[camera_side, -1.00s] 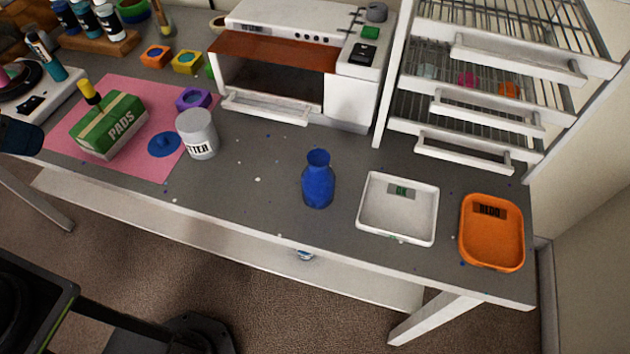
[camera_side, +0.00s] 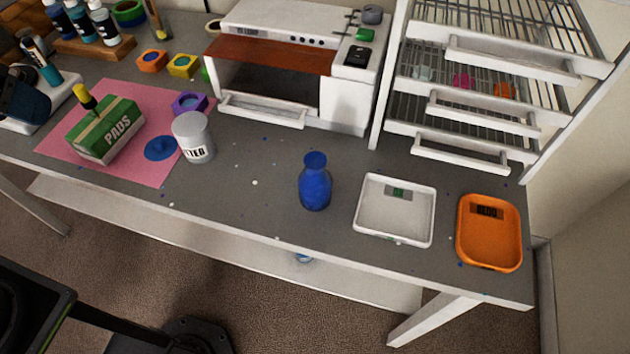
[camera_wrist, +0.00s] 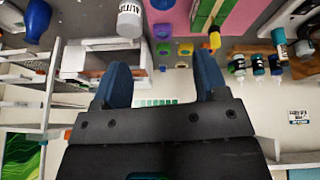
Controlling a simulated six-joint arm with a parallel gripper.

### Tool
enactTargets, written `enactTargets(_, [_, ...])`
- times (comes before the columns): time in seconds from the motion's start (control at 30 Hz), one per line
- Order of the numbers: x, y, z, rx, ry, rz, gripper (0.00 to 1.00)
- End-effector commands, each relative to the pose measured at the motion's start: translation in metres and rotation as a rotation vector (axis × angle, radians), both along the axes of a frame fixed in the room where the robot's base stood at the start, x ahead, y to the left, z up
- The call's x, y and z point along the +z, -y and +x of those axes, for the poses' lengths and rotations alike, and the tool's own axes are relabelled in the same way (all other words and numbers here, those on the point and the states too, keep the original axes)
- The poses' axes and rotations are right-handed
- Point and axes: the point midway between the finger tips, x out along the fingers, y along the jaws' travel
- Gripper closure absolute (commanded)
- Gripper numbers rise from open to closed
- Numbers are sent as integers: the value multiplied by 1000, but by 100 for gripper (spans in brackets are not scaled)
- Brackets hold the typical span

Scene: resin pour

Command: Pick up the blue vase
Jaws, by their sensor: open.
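The blue vase (camera_side: 315,183) stands upright on the grey bench, left of the white tray, in the side view. In the wrist view the vase (camera_wrist: 38,20) shows at the top left corner, partly cut off. My gripper (camera_wrist: 160,78) is open and empty, with its two dark blue fingers apart in the wrist view.
A white tray (camera_side: 365,228) and an orange tray (camera_side: 464,250) sit right of the vase. A white jar (camera_side: 193,137) stands to its left, by a pink mat (camera_side: 62,140) with a green PADS box (camera_side: 106,130). An oven (camera_side: 345,105) and a rack (camera_side: 397,60) stand behind.

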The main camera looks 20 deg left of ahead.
Motion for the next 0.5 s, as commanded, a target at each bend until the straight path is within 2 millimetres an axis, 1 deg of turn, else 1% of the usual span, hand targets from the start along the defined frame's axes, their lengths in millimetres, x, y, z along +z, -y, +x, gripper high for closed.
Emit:
enactTargets(0.03, [11,13,16,26,-31,-28,33])
enactTargets(0.17, [33,50,53,137,-115,-99,33])
enactTargets(0.2, [38,63,64,173,-141,-116,33])
enactTargets(0.27, [43,84,79,228,-177,-138,33])
enactTargets(0.3, [45,100,89,265,-203,-150,33])
enactTargets(0.37, [47,124,102,324,-239,-164,33])
enactTargets(0.4, [46,140,109,362,-262,-170,33])
enactTargets(0.47, [44,167,119,421,-297,-176,33])
enactTargets(0.5, [41,185,124,462,-317,-177,33])
